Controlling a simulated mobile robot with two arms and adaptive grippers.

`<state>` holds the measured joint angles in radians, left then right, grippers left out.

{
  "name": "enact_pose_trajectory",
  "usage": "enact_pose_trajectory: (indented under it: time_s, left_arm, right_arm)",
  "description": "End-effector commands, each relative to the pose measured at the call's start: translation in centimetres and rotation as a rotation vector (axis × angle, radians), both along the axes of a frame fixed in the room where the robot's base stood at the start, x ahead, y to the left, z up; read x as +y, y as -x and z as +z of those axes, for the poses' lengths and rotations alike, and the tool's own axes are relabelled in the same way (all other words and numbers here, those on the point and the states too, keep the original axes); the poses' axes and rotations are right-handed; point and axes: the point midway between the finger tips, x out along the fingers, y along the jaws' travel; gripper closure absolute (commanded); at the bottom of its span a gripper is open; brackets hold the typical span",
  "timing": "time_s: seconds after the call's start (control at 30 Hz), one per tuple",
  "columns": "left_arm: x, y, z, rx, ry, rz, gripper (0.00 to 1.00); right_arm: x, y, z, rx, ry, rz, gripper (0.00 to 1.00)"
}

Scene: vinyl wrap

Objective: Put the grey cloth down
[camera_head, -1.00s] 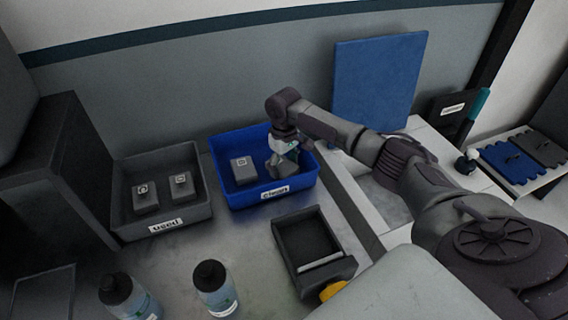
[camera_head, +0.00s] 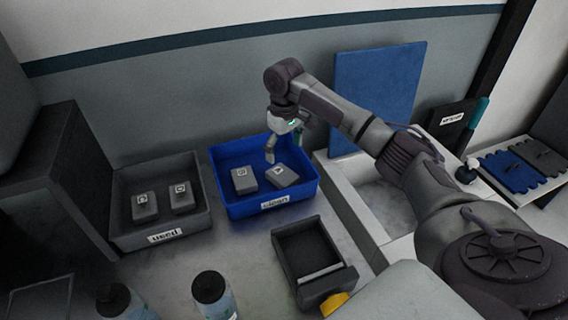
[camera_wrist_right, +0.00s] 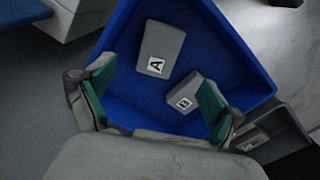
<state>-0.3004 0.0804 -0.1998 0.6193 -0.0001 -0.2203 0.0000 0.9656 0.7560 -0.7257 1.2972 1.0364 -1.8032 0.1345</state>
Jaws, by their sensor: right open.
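Two grey folded cloths lie in the blue bin labelled clean (camera_head: 233,208), the left one (camera_head: 243,180) flat and the right one (camera_head: 281,175) turned at an angle beside it. In the right wrist view they carry the letters A (camera_wrist_right: 160,48) and B (camera_wrist_right: 186,96). My right gripper (camera_head: 282,150) is open and empty above the right part of the bin. My left gripper is not in view.
A grey bin labelled used (camera_head: 126,240) with two grey cloths stands to the left. A black tray (camera_head: 306,241) stands in front, with bottles (camera_head: 212,292) at the near edge. A blue board (camera_head: 378,90) leans at the back wall, behind my right arm.

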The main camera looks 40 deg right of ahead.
Motion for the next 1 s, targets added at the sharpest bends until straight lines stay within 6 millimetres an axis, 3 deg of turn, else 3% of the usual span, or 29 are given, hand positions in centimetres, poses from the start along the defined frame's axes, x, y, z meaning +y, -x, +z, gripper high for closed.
enact_pose_trajectory:
  time_s: [0.23,0.77,0.87,1.0]
  left_arm:
    - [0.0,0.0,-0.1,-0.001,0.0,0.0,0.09]
    - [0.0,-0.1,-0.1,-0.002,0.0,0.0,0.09]
    - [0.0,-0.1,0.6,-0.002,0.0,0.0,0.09]
    - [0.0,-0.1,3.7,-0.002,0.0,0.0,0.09]
  right_arm:
    - [0.0,0.0,2.3,0.0,-0.001,0.001,0.08]
    - [0.0,0.0,2.4,0.0,-0.001,0.001,0.08]
    - [0.0,0.0,3.1,0.0,-0.001,0.001,0.08]
    - [0.0,0.0,6.2,-0.001,-0.001,0.001,0.08]
